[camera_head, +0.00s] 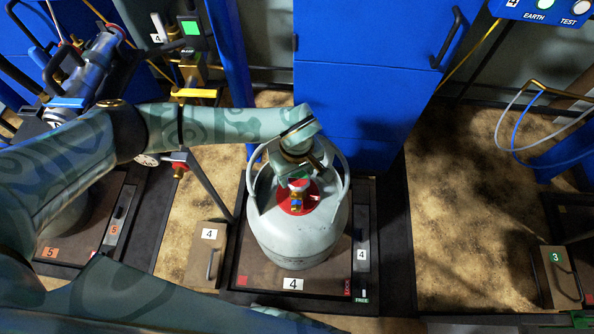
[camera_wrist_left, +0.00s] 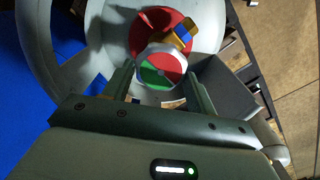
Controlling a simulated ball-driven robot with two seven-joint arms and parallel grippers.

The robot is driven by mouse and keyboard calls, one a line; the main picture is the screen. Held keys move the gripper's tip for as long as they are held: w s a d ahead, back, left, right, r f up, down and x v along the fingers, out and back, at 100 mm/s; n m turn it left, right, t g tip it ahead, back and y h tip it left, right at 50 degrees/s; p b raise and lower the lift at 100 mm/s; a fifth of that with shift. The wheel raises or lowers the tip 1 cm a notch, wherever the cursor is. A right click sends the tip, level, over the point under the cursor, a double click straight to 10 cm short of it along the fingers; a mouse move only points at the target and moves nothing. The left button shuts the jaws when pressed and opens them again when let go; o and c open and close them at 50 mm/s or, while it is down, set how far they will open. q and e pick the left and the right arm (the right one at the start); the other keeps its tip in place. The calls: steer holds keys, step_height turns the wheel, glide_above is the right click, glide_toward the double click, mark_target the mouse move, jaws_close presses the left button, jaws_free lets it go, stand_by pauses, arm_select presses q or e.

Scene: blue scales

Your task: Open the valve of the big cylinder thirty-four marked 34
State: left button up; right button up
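A grey gas cylinder (camera_head: 300,238) with an open collar stands upright on a scale platform marked 4 (camera_head: 262,284). I see no 34 on it. A red disc (camera_head: 312,198) surrounds its valve, with a brass and blue outlet (camera_head: 296,201). My left gripper (camera_head: 296,178) is inside the collar, above the valve. In the left wrist view the round valve knob (camera_wrist_left: 161,73), red, green and white, lies between the fingers of my left gripper (camera_wrist_left: 161,92). The fingers are open, with a small gap seen on each side of the knob. My right gripper is out of view.
A blue cabinet (camera_head: 358,80) stands close behind the cylinder. A second scale marked 5 (camera_head: 85,258) is at the left, with a hose and pipework above it. A box marked 3 (camera_head: 560,275) is at the right. Speckled floor (camera_head: 470,210) between is clear.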

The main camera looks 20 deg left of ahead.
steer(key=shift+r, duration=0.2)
arm_select(q)
steer(key=n+p, duration=0.2)
steer(key=shift+r+n, duration=0.25)
steer(key=shift+n, duration=0.15)
steer(key=shift+n+p, duration=0.5)
steer(key=shift+p, duration=0.1)
steer(key=shift+s+n+p, duration=0.1)
steer(key=shift+n+p, duration=0.2)
steer(key=shift+n, duration=0.1)
steer(key=n+p, duration=0.2)
steer(key=n, duration=0.1)
steer(key=shift+f, duration=0.1)
steer(key=shift+s+f+n+p, duration=0.15)
steer(key=shift+n+p, duration=0.55)
steer(key=shift+n, duration=0.9)
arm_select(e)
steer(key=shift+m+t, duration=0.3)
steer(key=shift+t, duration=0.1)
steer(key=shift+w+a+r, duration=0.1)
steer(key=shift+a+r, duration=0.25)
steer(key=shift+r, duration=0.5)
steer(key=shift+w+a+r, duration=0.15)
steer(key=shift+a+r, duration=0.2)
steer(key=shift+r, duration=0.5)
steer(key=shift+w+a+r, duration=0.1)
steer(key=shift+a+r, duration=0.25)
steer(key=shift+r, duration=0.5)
arm_select(q)
steer(key=o, duration=1)
